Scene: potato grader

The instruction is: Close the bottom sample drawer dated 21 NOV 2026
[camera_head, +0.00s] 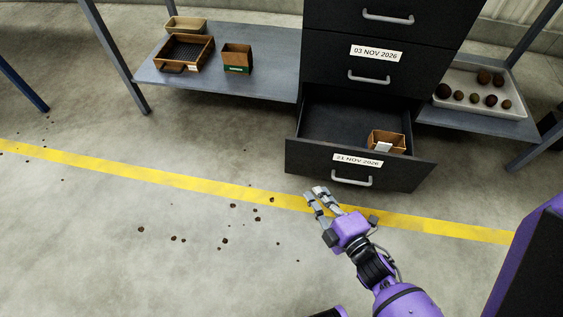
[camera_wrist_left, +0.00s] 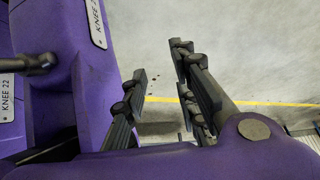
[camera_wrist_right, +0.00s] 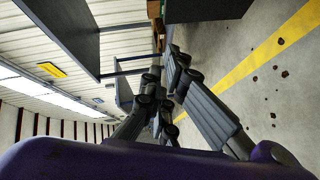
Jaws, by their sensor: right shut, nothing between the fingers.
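The bottom drawer (camera_head: 300,160), labelled 21 NOV 2026 (camera_head: 357,160), is pulled out of the dark cabinet. A grey bar handle (camera_head: 351,181) is on its front. A small wooden box (camera_head: 387,140) with a white card sits inside at the right. My right gripper (camera_head: 317,191) is shut and empty, just in front of the drawer front, below and left of the handle, apparently not touching it. Its fingers also show in the right wrist view (camera_wrist_right: 168,65). My left gripper (camera_wrist_left: 160,60) is open and empty; it is outside the head view.
The drawer labelled 03 NOV 2026 (camera_head: 365,68) above is shut. A shelf (camera_head: 270,75) at left holds wooden boxes; a white tray (camera_head: 480,98) of potatoes stands at right. The floor in front has a yellow line (camera_head: 200,184) and scattered dark crumbs.

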